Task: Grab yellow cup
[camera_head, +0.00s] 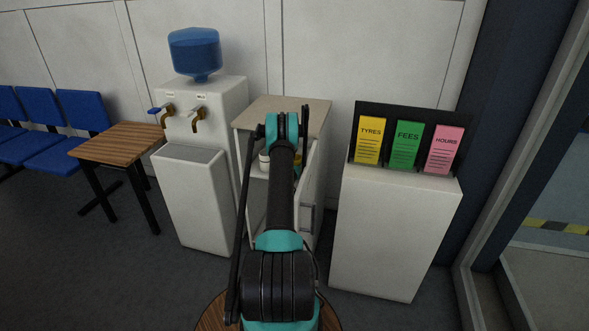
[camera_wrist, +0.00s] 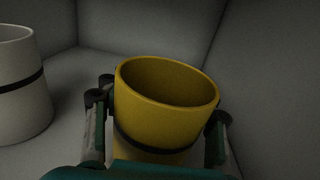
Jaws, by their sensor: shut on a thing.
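The yellow cup (camera_wrist: 165,112) has a dark band low on its side and stands roughly upright with its open rim toward the wrist camera. My gripper (camera_wrist: 160,125) has one finger on each side of the cup and is shut on it. In the head view my arm hides most of the gripper and the cup; only a small bit of yellow (camera_head: 298,161) shows beside the arm, inside the open cabinet. The cup's base is hidden in the wrist view, so I cannot tell whether it touches the surface below.
A white cup (camera_wrist: 22,88) with a dark band stands left of the yellow cup, close to my gripper. Pale walls surround both cups. The cabinet (camera_head: 322,185) stands between a water dispenser (camera_head: 195,200) and a white stand (camera_head: 395,235) with coloured leaflets. A wooden table (camera_head: 122,141) is further left.

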